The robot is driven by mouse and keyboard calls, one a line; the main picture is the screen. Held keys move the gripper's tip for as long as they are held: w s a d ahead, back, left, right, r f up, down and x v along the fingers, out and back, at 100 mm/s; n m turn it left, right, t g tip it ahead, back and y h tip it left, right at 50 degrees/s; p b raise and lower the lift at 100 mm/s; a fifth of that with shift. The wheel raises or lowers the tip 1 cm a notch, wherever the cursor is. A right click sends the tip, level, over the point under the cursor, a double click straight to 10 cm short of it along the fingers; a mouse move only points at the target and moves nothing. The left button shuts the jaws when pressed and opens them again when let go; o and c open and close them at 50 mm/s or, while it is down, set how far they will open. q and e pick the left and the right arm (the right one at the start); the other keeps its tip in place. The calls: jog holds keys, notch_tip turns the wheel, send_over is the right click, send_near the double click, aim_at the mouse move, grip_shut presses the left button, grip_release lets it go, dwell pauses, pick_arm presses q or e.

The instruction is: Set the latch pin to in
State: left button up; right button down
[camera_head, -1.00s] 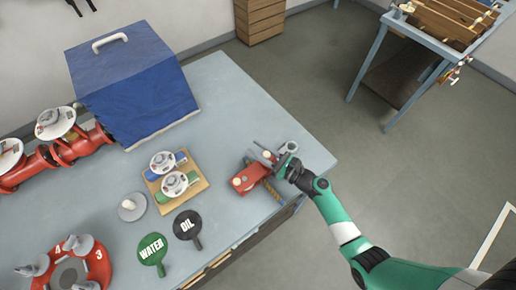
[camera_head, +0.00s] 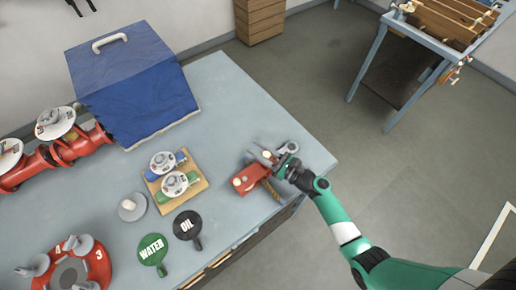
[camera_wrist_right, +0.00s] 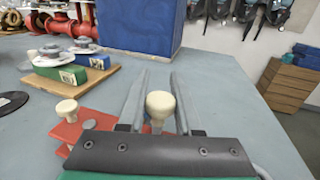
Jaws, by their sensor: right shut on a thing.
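A red latch block (camera_head: 252,179) sits near the table's right edge and carries cream knobs. One cream knob (camera_wrist_right: 160,104), which looks like the latch pin's, stands between the fingers of my right gripper (camera_wrist_right: 158,100) in the right wrist view. My right gripper is shut on this knob; it also shows in the head view (camera_head: 273,157). A second cream knob (camera_wrist_right: 66,110) stands to the left on the red block, clear of the fingers. The pin's shaft is hidden behind the gripper body. My left gripper is not in view.
A wooden board (camera_head: 199,185) with a blue and a green valve lies left of the block. Black OIL (camera_head: 187,225) and green WATER (camera_head: 151,247) paddles lie nearer. A blue covered box (camera_head: 135,85) stands at the back.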

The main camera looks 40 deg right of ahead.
dwell(0.4)
notch_tip(320, 180, down, 2)
jog(key=shift+f+b, duration=0.1)
jog(key=shift+b, duration=0.9)
jog(key=shift+r, duration=0.2)
jog(key=c, duration=0.6)
grip_release()
jog(key=s, duration=0.4)
jog(key=s+d+p, duration=0.1)
jog(key=s, duration=0.6)
jog(key=shift+s+d+p, duration=0.3)
jog(key=shift+d, duration=0.05)
